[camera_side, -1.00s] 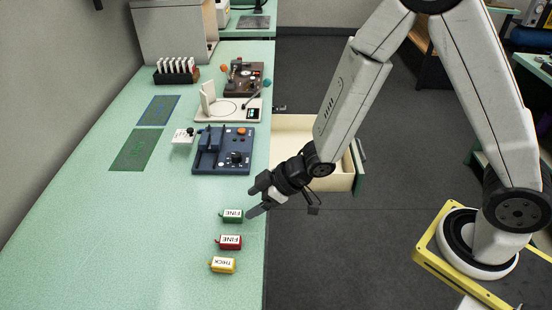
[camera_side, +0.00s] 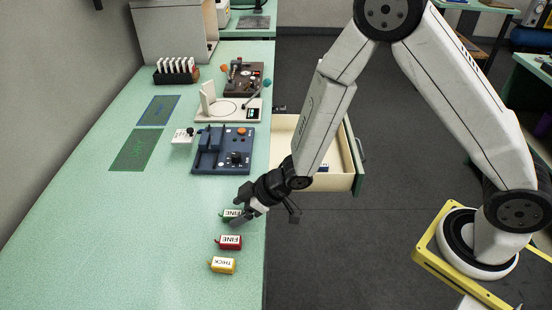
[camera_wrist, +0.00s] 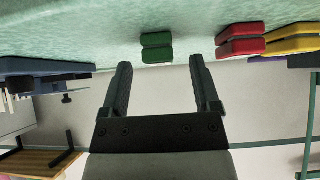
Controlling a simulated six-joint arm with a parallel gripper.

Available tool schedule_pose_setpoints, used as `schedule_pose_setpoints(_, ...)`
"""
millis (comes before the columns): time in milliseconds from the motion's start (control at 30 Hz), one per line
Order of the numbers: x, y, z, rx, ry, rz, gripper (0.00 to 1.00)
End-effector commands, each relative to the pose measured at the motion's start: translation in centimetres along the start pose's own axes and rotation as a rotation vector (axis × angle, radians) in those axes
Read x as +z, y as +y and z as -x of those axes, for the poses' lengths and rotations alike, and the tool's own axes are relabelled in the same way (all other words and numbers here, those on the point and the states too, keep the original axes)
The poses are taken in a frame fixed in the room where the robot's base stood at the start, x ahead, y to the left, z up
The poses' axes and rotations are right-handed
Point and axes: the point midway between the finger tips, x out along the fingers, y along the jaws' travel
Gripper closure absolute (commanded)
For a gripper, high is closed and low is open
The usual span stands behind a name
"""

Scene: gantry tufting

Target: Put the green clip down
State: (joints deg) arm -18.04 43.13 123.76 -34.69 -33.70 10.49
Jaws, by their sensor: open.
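The green clip (camera_side: 230,213), with a white label reading FINE, lies on the bench and is partly covered by my gripper (camera_side: 238,210) in the side view. In the wrist view the green clip (camera_wrist: 156,47) shows beyond and between the two fingertips. My gripper (camera_wrist: 158,66) is open in that view, with a gap between its fingers and nothing held. I cannot tell whether a finger touches the clip.
A red clip (camera_side: 229,242) and a yellow clip (camera_side: 223,265) lie nearer on the bench (camera_side: 120,240). A blue fixture (camera_side: 222,165) stands behind. An open drawer (camera_side: 345,181) juts out right of the bench. The bench's left part is clear.

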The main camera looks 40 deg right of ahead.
Motion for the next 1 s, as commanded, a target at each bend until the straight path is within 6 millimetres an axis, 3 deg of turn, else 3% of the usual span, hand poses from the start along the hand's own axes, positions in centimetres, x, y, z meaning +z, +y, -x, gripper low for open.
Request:
schedule_pose_setpoints(233, 0.0, -0.1, -1.4, -0.001, -0.001, 0.001, 0.21)
schedule_pose_setpoints(733, 0.0, 0.0, -1.5, 0.000, 0.000, 0.000, 0.21)
schedule_pose_setpoints(767, 0.0, 0.0, -1.5, 0.000, -0.001, 0.000, 0.24)
schedule_pose_setpoints(1000, 0.0, 0.0, -1.5, 0.000, -0.001, 0.000, 1.00)
